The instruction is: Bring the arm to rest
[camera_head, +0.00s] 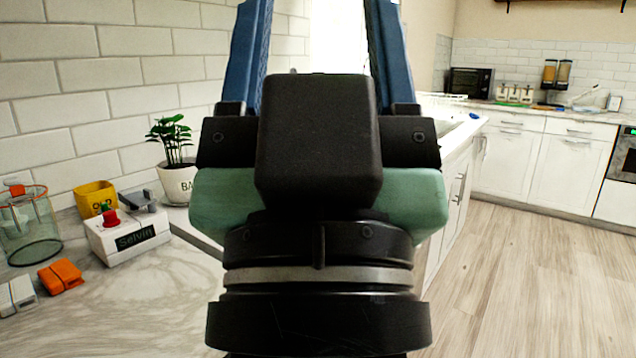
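My gripper (318,50) stands upright in the middle of the head view, close to the camera, with its fingers pointing up. Its two blue fingers are spread wide apart and reach past the top edge, so their tips are out of view. Nothing shows between the visible parts of the fingers. The black and green gripper body and my wrist hide the middle of the scene behind them.
A marble counter (130,305) at left holds a glass container (30,235), a yellow pot (95,198), a white box (127,238), an orange object (61,277) and a potted plant (177,182). White cabinets (556,165) stand at the back right. The wooden floor (540,270) at right is clear.

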